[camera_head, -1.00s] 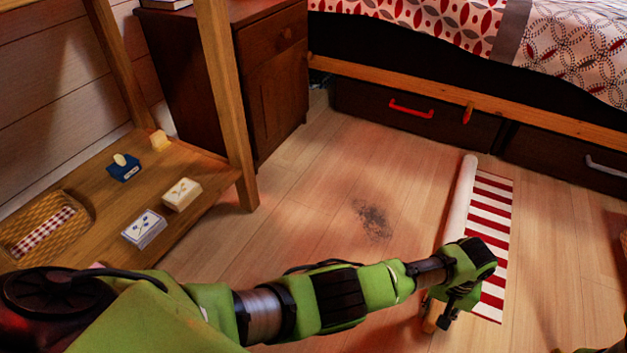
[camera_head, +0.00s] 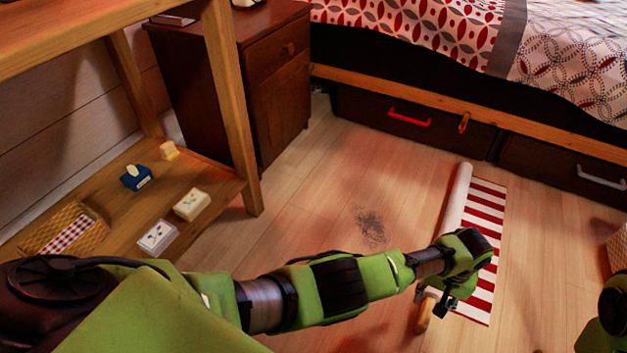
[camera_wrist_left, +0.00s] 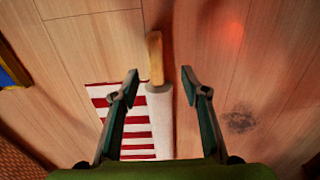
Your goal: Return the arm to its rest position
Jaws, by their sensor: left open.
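My left arm reaches in from the left in the head view. Its gripper (camera_head: 436,298) hangs over the near end of a white roll (camera_head: 457,200) lying along a red-and-white striped mat (camera_head: 482,240) on the floor. In the left wrist view my left gripper (camera_wrist_left: 159,80) is open. The roll (camera_wrist_left: 159,115) and its wooden end (camera_wrist_left: 155,58) lie between and below the fingers, with no clear contact. The mat (camera_wrist_left: 137,135) shows on the left there. Part of my right arm shows at the right edge of the head view; its fingers do not show.
A wooden shelf unit (camera_head: 225,185) at left holds a woven basket (camera_head: 90,232) and several small boxes. A dark nightstand (camera_head: 280,100) and a bed with drawers (camera_head: 400,125) stand behind. A dark smudge (camera_head: 370,225) marks open floor left of the mat.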

